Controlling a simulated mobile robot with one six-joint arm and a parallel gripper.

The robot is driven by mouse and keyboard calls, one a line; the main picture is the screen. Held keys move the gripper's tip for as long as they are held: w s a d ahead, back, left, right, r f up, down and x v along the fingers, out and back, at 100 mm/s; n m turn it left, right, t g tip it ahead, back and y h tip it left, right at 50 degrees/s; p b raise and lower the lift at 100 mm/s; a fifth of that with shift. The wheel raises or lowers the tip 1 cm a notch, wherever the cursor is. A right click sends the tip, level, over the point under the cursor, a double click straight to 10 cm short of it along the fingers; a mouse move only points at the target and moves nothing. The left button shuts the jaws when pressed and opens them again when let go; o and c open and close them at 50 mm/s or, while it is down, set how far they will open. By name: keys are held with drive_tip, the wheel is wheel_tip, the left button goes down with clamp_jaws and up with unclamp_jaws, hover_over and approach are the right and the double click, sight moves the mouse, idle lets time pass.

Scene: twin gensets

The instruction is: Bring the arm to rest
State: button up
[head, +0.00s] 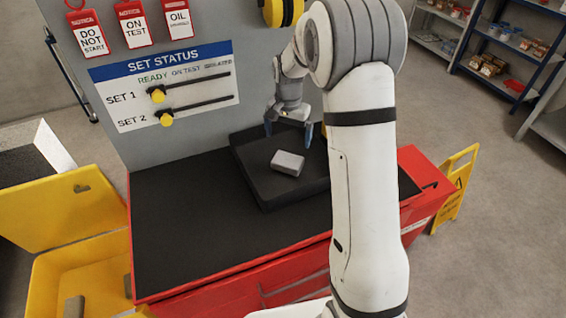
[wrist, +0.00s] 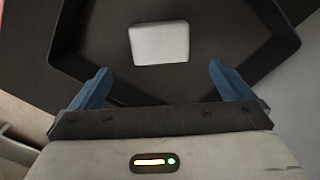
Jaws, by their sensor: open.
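My gripper (head: 289,129) hangs at the end of my white arm, above the black tray on the red cabinet's top. Its blue fingers are spread apart with nothing between them. In the wrist view my gripper (wrist: 155,88) is open too. A light grey block (head: 287,163) lies in the black tray (head: 262,190), below and apart from the fingers. In the wrist view the block (wrist: 159,43) lies on the floor of the tray (wrist: 268,55), beyond the fingertips. My arm hides part of the tray's right side in the head view.
The red cabinet (head: 235,287) has a bare black top left of the tray. A grey board (head: 205,25) with a SET STATUS panel (head: 165,85) and red tags stands behind. A yellow open bin (head: 75,265) is at left, a yellow floor sign (head: 455,190) and shelves (head: 500,45) at right.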

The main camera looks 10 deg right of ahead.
drive_tip(key=shift+r, duration=1.2)
drive_tip(key=s+r+n+t, duration=0.2)
drive_tip(key=s+r+n, duration=0.1)
drive_tip(key=s+r, duration=0.9)
drive_tip(key=s+f+n+t, duration=0.1)
drive_tip(key=s+n, duration=0.2)
drive_tip(key=s, duration=1.5)
drive_tip(key=shift+d+f+n, duration=0.3)
drive_tip(key=shift+f+n, duration=0.05)
drive_tip(key=shift+n, duration=0.05)
